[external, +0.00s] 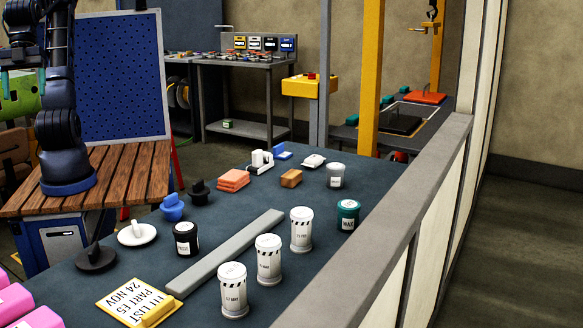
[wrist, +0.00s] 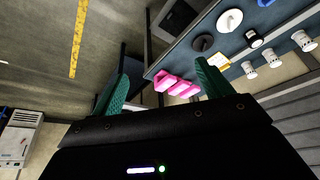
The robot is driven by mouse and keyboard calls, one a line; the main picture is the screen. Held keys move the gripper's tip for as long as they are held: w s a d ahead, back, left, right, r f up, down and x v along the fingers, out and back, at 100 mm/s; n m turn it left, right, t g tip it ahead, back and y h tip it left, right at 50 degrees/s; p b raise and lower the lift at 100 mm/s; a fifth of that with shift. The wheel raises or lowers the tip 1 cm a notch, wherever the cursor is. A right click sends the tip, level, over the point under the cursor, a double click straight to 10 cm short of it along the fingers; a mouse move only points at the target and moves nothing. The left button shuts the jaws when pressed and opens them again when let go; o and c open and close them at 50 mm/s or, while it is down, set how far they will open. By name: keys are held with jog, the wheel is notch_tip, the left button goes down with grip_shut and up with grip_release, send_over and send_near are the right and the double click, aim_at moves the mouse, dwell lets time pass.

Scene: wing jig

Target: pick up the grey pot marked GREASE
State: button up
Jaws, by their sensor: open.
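A small light-grey pot (external: 335,176) with a dark-edged lid stands upright near the far right of the dark bench (external: 235,220) in the external view. Its label is too small to read. A black pot (external: 186,240) and a green pot (external: 348,214), each with a white label, stand on the same bench. My gripper (wrist: 161,68) is open, its green fingers wide apart with nothing between them. It is high at the left of the external view, well away from the pots. The grey pot cannot be made out in the wrist view.
Three white canisters (external: 268,260) stand in a row beside a long grey bar (external: 228,252). Lids, blue and orange pieces, a yellow notice (external: 138,301) and pink blocks (external: 35,314) lie about. A grey-topped low wall (external: 400,220) borders the bench's right side.

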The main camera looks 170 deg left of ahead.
jog(key=w+a+r+n+g, duration=0.1)
jog(key=w+a+r+n, duration=0.15)
jog(key=w+a, duration=0.55)
jog(key=w+a+r+n, duration=0.2)
jog(key=w+a+r, duration=0.1)
jog(key=w+a, duration=0.5)
jog(key=w+a+f+n+g+y, duration=0.1)
jog(key=w+a+f+n, duration=0.15)
jog(key=a, duration=1.05)
jog(key=w+a+f+n+g, duration=0.15)
jog(key=w+a, duration=0.25)
jog(key=a, duration=0.9)
jog(key=n+h, duration=0.1)
jog(key=n, duration=0.7)
send_near(335, 175)
jog(key=shift+s+a+f+g, duration=0.15)
jog(key=shift+s+a+g, duration=0.1)
jog(key=shift+s, duration=0.15)
jog(key=shift+s+a+f+g, duration=0.2)
jog(key=shift+s+a, duration=0.1)
jog(key=shift+s, duration=0.1)
jog(key=shift+s+f+n, duration=0.1)
jog(key=shift+f+n, duration=0.1)
jog(key=shift+n, duration=0.05)
notch_tip(335, 175, down, 10)
jog(key=shift+f, duration=0.25)
jog(key=c, duration=1.1)
jog(key=shift+r, duration=0.15)
jog(key=shift+c, duration=0.2)
